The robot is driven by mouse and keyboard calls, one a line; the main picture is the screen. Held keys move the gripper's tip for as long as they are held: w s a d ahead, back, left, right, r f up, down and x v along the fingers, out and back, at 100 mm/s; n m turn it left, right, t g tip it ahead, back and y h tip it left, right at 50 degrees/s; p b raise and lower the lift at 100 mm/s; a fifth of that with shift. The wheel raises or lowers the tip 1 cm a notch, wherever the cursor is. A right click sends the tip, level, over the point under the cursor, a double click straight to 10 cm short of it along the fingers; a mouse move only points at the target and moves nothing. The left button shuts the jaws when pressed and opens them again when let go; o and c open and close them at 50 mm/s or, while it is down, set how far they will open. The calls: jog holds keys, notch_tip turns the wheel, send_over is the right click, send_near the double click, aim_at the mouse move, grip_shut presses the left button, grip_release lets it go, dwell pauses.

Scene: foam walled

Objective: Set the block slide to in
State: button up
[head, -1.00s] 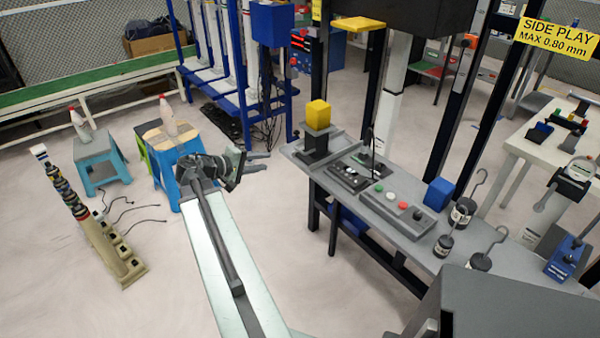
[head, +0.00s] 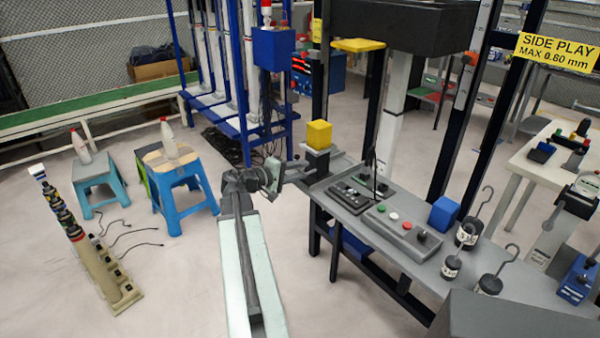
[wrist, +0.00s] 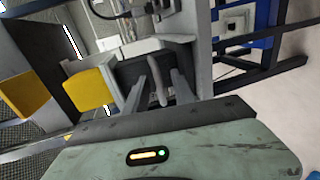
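In the wrist view the yellow block (wrist: 89,88) is left of the fingers. My gripper (head: 292,174) is at the left side of the slide, level with the bench end. In the wrist view my gripper (wrist: 157,92) has its fingers apart, with a light grey upright bar (wrist: 157,75) showing between them. The bar looks like the slide's handle; I cannot tell whether the fingers touch it.
The bench (head: 385,240) holds a dark switch panel (head: 352,196), a button box (head: 402,229), a blue block (head: 443,212) and hooked weights (head: 467,233). A blue frame (head: 243,120) stands behind my gripper.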

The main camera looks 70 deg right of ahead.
grip_shut()
dwell(1.4)
